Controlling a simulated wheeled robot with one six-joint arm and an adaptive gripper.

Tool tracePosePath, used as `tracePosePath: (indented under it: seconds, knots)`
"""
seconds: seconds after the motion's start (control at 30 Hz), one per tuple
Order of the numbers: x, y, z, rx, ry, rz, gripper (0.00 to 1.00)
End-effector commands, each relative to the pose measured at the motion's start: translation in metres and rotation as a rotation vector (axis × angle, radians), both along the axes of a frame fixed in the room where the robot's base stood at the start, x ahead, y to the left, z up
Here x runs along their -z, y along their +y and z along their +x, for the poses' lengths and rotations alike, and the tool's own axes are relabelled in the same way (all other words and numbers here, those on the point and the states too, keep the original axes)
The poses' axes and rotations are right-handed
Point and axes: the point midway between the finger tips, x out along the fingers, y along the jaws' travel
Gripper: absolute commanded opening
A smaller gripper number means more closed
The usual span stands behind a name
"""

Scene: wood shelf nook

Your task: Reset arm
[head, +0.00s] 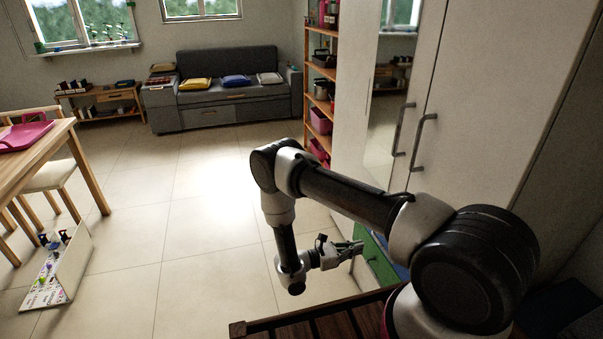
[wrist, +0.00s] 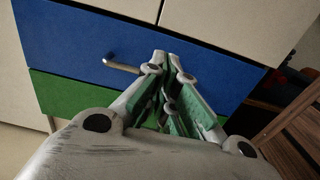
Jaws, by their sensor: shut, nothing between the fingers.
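My gripper (head: 352,248) is at the end of my bent arm, low in front of the cabinet in the head view. In the wrist view my gripper (wrist: 167,58) is shut and empty, its fingertips together. Its tips point toward a blue drawer front (wrist: 210,50) with a metal handle (wrist: 121,66). The handle lies just left of the fingertips; I cannot tell the exact gap. A green drawer front (wrist: 75,98) is below the blue one.
A tall white wardrobe (head: 490,80) with metal handles stands at the right. A slatted wooden surface (head: 290,328) is below my arm. Open tiled floor (head: 190,225) lies in the middle.

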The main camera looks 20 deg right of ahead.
Motion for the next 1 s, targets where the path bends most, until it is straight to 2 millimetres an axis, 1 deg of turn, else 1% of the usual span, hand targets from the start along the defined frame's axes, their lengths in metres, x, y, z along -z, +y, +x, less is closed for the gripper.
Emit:
tracePosePath:
  seconds: [0.07, 0.17, 0.27, 0.3, 0.4, 0.47, 0.57, 0.67, 0.7, 0.77, 0.8, 1.0]
  knots:
    - [0.003, 0.000, -0.001, 0.005, 0.014, 0.014, 0.00]
    - [0.009, -0.006, -0.020, 0.068, 0.040, 0.038, 0.00]
    - [0.009, -0.016, -0.055, 0.158, 0.081, 0.048, 0.00]
    - [0.001, -0.018, -0.070, 0.214, 0.087, 0.063, 0.00]
    - [-0.029, -0.013, -0.083, 0.334, 0.051, 0.121, 0.00]
    - [-0.047, -0.009, -0.087, 0.392, 0.022, 0.154, 0.00]
    - [-0.078, -0.003, -0.090, 0.486, -0.034, 0.218, 0.00]
    - [-0.115, 0.005, -0.092, 0.582, -0.110, 0.296, 0.00]
    - [-0.131, 0.008, -0.093, 0.623, -0.145, 0.333, 0.00]
    - [-0.156, 0.012, -0.095, 0.683, -0.200, 0.390, 0.00]
    - [-0.172, 0.015, -0.096, 0.721, -0.238, 0.431, 0.00]
    - [-0.249, 0.026, -0.108, 0.889, -0.439, 0.635, 0.00]
